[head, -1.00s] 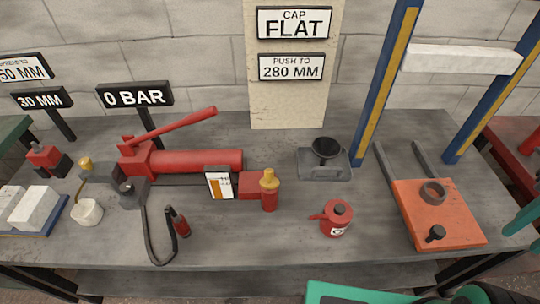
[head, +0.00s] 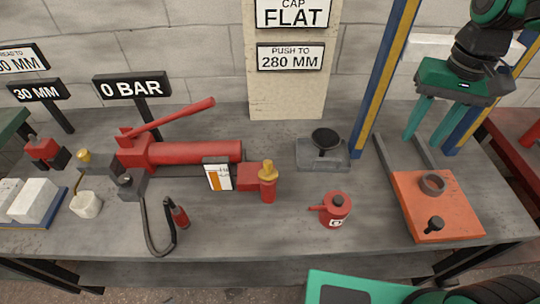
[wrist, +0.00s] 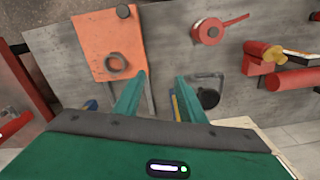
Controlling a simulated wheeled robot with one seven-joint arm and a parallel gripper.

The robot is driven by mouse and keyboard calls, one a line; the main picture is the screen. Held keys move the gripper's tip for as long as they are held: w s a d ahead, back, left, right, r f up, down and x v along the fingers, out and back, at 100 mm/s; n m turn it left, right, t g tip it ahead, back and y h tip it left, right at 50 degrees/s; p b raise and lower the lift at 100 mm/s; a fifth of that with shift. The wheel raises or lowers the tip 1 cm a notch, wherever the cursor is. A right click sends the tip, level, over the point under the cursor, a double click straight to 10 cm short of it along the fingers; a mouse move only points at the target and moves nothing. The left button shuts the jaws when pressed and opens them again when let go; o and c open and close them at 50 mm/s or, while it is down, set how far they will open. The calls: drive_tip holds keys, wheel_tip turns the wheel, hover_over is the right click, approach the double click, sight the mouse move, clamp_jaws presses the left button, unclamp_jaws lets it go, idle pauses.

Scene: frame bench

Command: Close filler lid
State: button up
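A black round lid-like piece (head: 325,138) sits raised over a grey plate (head: 310,160) at the back middle of the bench. It appears as a dark disc on a short stem; I cannot tell whether it is hinged. In the wrist view the black piece (wrist: 208,98) lies just right of the right finger. My gripper (head: 426,140) is above the back right of the bench, to the right of the plate, pointing down. Its two teal fingers are apart with nothing between them, as the wrist view shows (wrist: 161,78).
A blue-yellow post (head: 385,80) stands between the plate and my gripper. An orange block (head: 450,200) lies at the right. A red can (head: 335,209) and a red pump (head: 195,153) stand left of it. A CAP FLAT sign (head: 292,13) hangs on a board behind.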

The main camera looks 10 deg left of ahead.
drive_tip(key=w+a+n, duration=0.1)
drive_tip(key=a+n, duration=0.2)
drive_tip(key=a, duration=1.4)
drive_tip(key=n, duration=0.3)
approach(269, 162)
drive_tip(key=shift+g+y, duration=0.3)
wheel_tip(269, 162, down, 9)
drive_tip(key=shift+w+a+r, duration=0.1)
drive_tip(key=shift+w+a, duration=0.05)
drive_tip(key=shift+w, duration=0.05)
clamp_jaws()
